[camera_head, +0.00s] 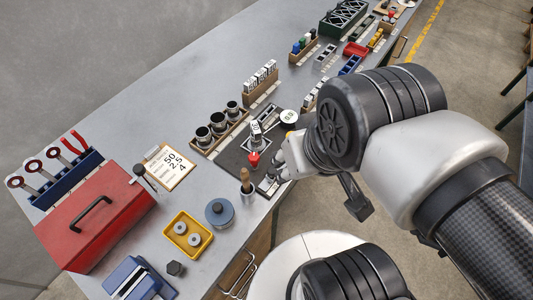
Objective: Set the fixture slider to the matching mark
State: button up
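A dark fixture plate (232,160) lies near the front edge of the workbench. A red knob (253,159) stands on it, with a light upright block (256,131) just behind. I cannot tell which part is the slider, and its marks are too small to read. My gripper (272,179) points down at the plate's front right edge, to the right of the red knob. Its fingers are small and dark against the fixture, so I cannot tell if they are open or touching anything. A white card (170,167) with printed numbers lies left of the plate.
A wooden-handled tool (245,181), a blue-grey round pot (219,212) and a yellow tray (187,235) stand left of my gripper. A red toolbox (95,215) fills the left end. A rack of dark cups (218,130) sits behind the plate.

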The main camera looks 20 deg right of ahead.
aim_at(270, 175)
jog(key=k+j+z, duration=0.4)
jog(key=j, duration=0.35)
jog(key=k+j+z, duration=0.4)
jog(key=k+j, duration=0.15)
